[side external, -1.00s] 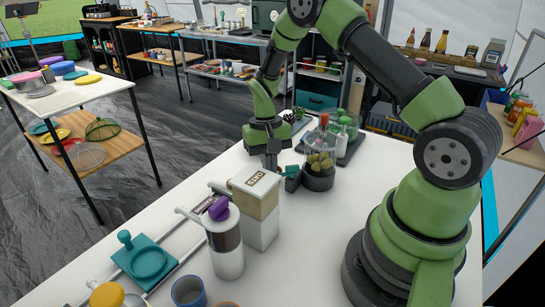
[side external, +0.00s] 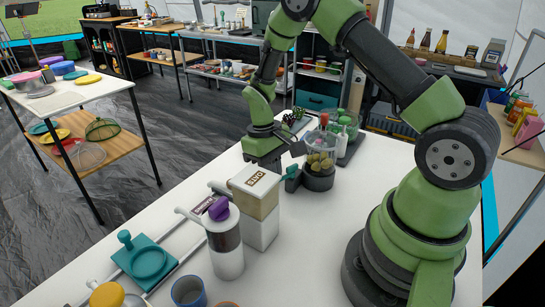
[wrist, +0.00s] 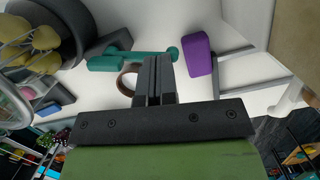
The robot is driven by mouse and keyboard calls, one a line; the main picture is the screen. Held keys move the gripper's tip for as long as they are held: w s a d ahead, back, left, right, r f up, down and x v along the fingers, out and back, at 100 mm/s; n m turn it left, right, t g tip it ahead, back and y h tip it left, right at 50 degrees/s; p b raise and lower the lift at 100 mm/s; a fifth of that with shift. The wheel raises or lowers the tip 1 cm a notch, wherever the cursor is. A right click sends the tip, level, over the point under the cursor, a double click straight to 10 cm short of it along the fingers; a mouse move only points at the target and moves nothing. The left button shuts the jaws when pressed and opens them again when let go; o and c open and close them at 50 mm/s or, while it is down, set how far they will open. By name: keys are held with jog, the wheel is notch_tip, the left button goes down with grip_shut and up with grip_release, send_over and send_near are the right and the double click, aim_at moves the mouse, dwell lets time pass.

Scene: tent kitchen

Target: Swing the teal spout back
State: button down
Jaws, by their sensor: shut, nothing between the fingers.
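The teal spout (side external: 290,173) sticks out at the left of a clear jar with a dark base (side external: 318,180) that holds yellowish-brown round things. In the wrist view the teal spout (wrist: 118,60) is a bar with a rounded knob end, leading from a dark block beside the dark base. My gripper (side external: 277,165) is low beside the jar, next to the spout. In the wrist view my gripper (wrist: 153,62) is shut and empty, its tips at the spout's bar near the knob end. I cannot tell whether they touch.
A cream-topped box (side external: 258,205) and a canister with a purple knob (side external: 225,245) stand in front of the jar. A teal press (side external: 146,262) and a blue cup (side external: 188,292) are nearer. Green-topped bottles (side external: 347,125) stand behind the jar.

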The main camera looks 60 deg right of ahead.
jog(key=shift+s+a+n, duration=0.2)
jog(key=shift+s+n, duration=0.2)
jog(key=shift+n, duration=0.5)
dwell(0.5)
dwell(0.5)
jog(key=shift+d, duration=0.85)
jog(key=shift+w+r, duration=0.3)
jog(key=shift+w, duration=0.2)
jog(key=shift+w+r, duration=0.35)
jog(key=shift+w, duration=0.2)
jog(key=shift+w+r, duration=0.35)
jog(key=shift+w, duration=0.2)
notch_tip(320, 180, up, 16)
jog(key=a+t, duration=0.2)
jog(key=a, duration=0.1)
jog(key=s+a+r+m+t, duration=0.2)
jog(key=s+a+r+t, duration=0.1)
jog(key=s, duration=0.5)
jog(key=s+a+r+m+t+y, duration=0.1)
jog(key=s+a+r+t, duration=0.3)
jog(key=s, duration=0.5)
jog(key=shift+a+r+m+y, duration=0.15)
jog(key=shift+r+m+y, duration=0.15)
jog(key=shift+r+m, duration=0.2)
